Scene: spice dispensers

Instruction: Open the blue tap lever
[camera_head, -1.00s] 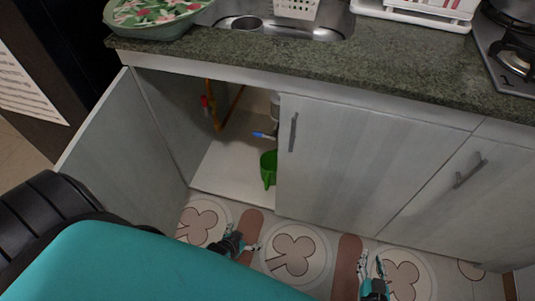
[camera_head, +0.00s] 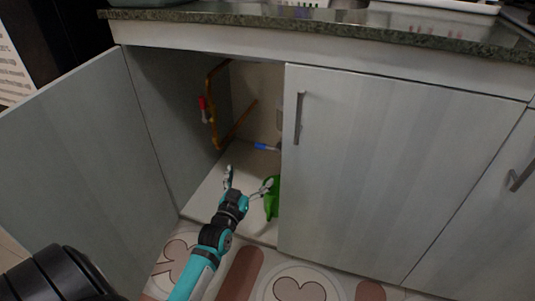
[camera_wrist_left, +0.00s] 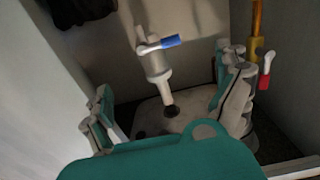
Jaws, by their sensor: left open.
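The blue tap lever (camera_head: 266,147) is inside the open cabinet under the sink, near the edge of the closed door. In the left wrist view the blue lever (camera_wrist_left: 172,41) sticks out sideways from a white tap body (camera_wrist_left: 155,65) with a downward spout. My left gripper (camera_head: 249,177) is open and empty at the cabinet opening, in front of and below the lever. In the wrist view the tap shows between the spread fingers (camera_wrist_left: 163,75), apart from both. My right gripper is out of view.
A red lever (camera_head: 203,103) sits on a yellow pipe (camera_head: 213,130) at the cabinet's left. A green container (camera_head: 272,200) stands on the cabinet floor by my gripper, partly hidden. The left door (camera_head: 80,165) is swung open; the neighbouring door (camera_head: 385,175) is closed.

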